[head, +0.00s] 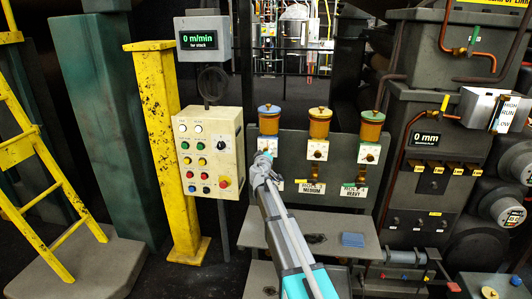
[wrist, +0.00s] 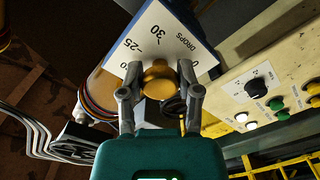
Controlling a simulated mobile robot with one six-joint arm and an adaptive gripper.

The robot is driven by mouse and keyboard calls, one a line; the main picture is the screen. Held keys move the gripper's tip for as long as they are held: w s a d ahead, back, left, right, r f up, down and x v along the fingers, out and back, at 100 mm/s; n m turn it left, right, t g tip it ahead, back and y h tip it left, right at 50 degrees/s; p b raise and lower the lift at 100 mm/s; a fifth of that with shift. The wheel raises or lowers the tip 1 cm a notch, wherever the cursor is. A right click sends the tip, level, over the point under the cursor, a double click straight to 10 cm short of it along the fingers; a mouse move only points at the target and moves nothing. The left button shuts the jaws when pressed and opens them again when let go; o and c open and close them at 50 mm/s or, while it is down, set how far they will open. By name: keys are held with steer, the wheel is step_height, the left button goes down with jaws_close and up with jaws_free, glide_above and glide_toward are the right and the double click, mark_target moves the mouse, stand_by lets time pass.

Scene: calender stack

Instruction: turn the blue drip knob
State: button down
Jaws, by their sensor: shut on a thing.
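The left drip oiler, with a blue lid (head: 269,108), is the left one of three on a grey panel. In the wrist view its knob (wrist: 158,80) is brass-coloured, in front of a white dial plate (wrist: 160,38) marked DROPS, 25 and 30. My gripper (wrist: 160,88) has one finger on each side of this knob and is shut on it. The knob's pointer reading cannot be made out.
The yellow-lidded oiler (head: 319,122) and green-lidded oiler (head: 371,125) stand to the right, with their own dials. A cream button box (head: 208,150) is close on the left. A grey shelf (head: 345,240) with a blue pad (head: 352,239) is below.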

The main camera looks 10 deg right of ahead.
steer(key=shift+c, duration=1.5)
jaws_free()
steer(key=v, duration=1.2)
